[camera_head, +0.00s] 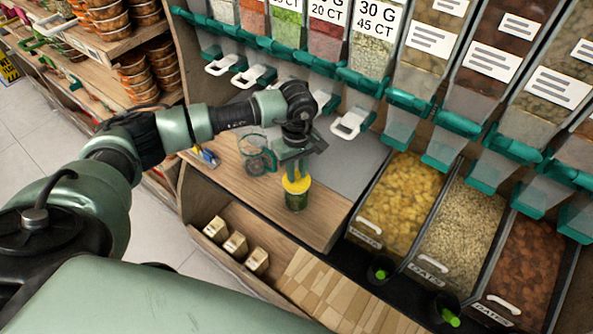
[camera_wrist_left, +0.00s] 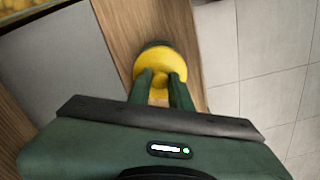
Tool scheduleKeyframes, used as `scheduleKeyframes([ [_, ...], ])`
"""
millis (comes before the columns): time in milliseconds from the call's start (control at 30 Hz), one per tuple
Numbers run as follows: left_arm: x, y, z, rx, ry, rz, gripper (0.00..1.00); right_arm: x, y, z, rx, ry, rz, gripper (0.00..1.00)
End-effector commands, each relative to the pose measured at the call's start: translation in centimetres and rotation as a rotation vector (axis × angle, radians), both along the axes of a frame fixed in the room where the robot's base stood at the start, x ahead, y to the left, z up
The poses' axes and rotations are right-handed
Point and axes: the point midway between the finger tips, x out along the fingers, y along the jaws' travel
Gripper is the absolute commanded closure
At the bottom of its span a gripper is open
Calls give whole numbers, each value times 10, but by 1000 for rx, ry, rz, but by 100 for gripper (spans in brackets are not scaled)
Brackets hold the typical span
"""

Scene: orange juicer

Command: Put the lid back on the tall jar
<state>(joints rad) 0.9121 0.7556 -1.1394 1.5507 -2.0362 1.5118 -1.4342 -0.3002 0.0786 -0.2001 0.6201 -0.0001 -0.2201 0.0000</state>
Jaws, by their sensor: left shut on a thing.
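The yellow lid (camera_head: 297,185) is at the top of the dark green jar (camera_head: 296,201), which stands upright on the wooden counter near its front edge. My left gripper (camera_head: 294,168) points down from above and is shut on the lid. In the left wrist view the lid (camera_wrist_left: 161,66) lies at the tips of the two green fingers (camera_wrist_left: 161,88), and a little of the jar (camera_wrist_left: 155,44) shows past it. I cannot tell whether the lid is fully seated or slightly above the rim. My right gripper is not in view.
A clear glass container (camera_head: 257,152) stands on the wooden counter (camera_head: 312,228) behind and left of the jar. Dispensers with white handles (camera_head: 352,123) hang behind. Bins of dry food (camera_head: 402,195) are at the right; small boxes (camera_head: 236,245) sit on the lower shelf.

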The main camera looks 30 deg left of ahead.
Motion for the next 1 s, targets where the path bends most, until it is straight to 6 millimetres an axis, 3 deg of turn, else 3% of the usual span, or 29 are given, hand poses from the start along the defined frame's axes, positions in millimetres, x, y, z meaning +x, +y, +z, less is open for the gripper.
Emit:
scheduleKeyframes([
  [1000,0,0,0,0,0,0,100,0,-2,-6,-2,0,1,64],
])
